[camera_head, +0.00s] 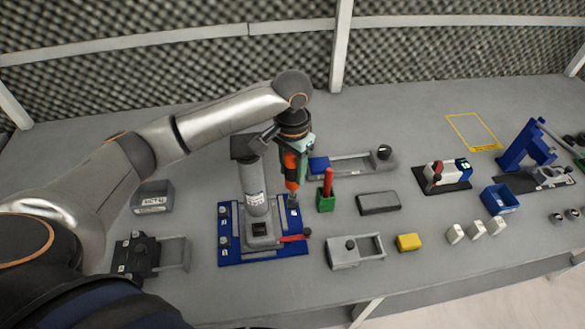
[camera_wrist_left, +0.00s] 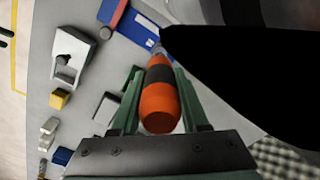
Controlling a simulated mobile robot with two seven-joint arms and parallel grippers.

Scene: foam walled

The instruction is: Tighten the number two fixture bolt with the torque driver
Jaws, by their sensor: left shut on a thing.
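My left gripper (camera_head: 293,165), with green fingers, is shut on the orange and black torque driver (camera_head: 291,182). The driver points down, its tip by the back right corner of the blue fixture plate (camera_head: 228,257). In the left wrist view, the driver (camera_wrist_left: 160,108) sits between the two fingers, its thin tip near the blue plate (camera_wrist_left: 138,28). I cannot tell if the tip touches a bolt. Bolts with small white labels (camera_head: 223,241) show along the plate's left edge. A grey column (camera_head: 255,190) stands on the plate. My right gripper is not in view.
A green holder with a red-handled tool (camera_head: 327,184) stands just right of the plate. A red lever (camera_head: 293,238) sticks out at the plate's right. A grey clamp block (camera_head: 342,253) and yellow block (camera_head: 409,242) lie further right.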

